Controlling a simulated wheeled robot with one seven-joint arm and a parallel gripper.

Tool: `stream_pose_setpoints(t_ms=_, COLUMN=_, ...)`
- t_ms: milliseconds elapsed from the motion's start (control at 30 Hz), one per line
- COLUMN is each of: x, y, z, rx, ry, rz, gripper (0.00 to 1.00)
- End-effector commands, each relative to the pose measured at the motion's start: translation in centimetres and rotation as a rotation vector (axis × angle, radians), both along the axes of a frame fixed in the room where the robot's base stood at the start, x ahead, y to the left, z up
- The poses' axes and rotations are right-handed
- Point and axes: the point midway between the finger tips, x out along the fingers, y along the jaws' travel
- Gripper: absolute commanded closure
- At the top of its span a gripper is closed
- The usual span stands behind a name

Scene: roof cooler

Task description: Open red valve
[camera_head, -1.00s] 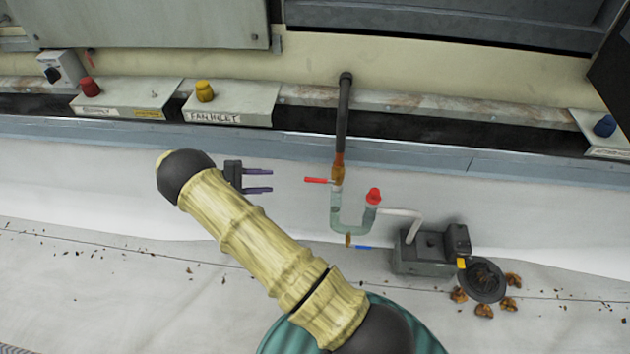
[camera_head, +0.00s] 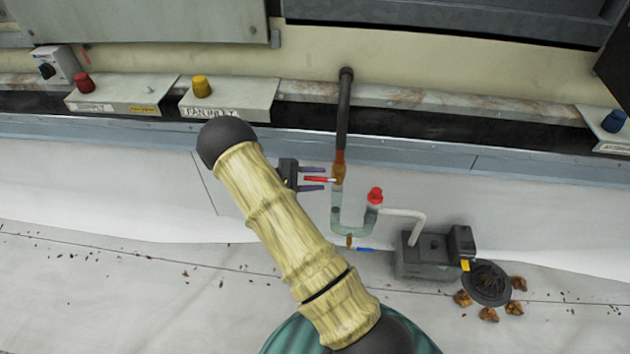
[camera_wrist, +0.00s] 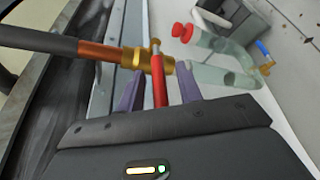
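The red valve handle (camera_head: 319,180) sticks out to the left from a brass valve body (camera_head: 338,174) on the dark vertical pipe. My gripper (camera_head: 313,178) is open, with its two purple fingers above and below the red handle. In the wrist view the red handle (camera_wrist: 159,84) lies between the two purple fingers, with a visible gap on each side. The fingertips of my gripper (camera_wrist: 160,90) reach near the brass body (camera_wrist: 135,58). No contact with the handle shows.
A clear U-shaped trap (camera_head: 352,228) with a red cap (camera_head: 375,195) and a blue handle (camera_head: 364,249) hangs below the valve. A grey pump box (camera_head: 428,258) and a round black drain (camera_head: 487,283) stand at lower right. A ledge (camera_head: 300,140) runs behind.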

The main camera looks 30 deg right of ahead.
Motion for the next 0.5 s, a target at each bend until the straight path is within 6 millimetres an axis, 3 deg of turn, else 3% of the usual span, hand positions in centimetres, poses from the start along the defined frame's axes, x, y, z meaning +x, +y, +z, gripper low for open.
stream_pose_setpoints(t_ms=233, x=-0.01, y=-0.06, z=0.01, rx=0.0, ry=0.0, rz=0.0, gripper=0.65)
stream_pose_setpoints(t_ms=400, x=-0.01, y=-0.05, z=0.01, rx=0.0, ry=0.0, rz=0.0, gripper=0.96)
stream_pose_setpoints(t_ms=500, x=-0.02, y=-0.05, z=0.0, rx=0.0, ry=0.0, rz=0.0, gripper=1.0)
